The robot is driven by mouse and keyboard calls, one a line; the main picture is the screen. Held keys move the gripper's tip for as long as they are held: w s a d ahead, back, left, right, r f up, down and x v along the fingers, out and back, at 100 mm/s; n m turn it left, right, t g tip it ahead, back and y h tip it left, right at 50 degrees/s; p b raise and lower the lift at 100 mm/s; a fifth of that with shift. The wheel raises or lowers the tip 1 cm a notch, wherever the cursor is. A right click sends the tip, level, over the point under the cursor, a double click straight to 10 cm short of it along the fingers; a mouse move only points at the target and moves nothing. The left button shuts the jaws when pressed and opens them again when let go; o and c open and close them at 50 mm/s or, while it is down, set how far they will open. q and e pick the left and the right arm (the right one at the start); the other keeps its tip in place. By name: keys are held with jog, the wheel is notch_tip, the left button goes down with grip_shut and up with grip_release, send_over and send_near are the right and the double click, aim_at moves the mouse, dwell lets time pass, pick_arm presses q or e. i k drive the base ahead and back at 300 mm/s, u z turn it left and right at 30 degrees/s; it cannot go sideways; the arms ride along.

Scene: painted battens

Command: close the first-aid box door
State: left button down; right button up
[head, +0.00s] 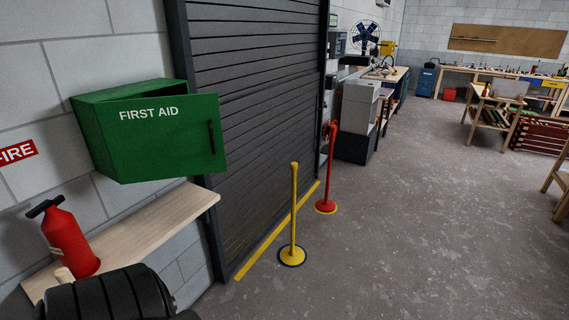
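The green first-aid box (86,126) is mounted on the block wall at the left of the head view, above a wooden shelf. Its door (160,140) carries white "FIRST AID" lettering and a dark upright handle (211,137) near its right edge. The door looks ajar: its right edge stands out past the right side of the box body, and its left edge is by the box's left side. The inside is hidden behind the door. Neither of my grippers is in view, and nothing is touching the door.
A light wooden shelf (165,215) below the box holds a red fire extinguisher (70,238). A black ribbed object (110,297) fills the bottom left. A yellow post (294,210) and a red post (330,170) stand by the roller shutter (255,100).

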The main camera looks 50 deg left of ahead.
aim_at(155, 138)
jog(key=z, duration=0.05)
jog(key=i, duration=1.5)
jog(key=u, duration=1.75)
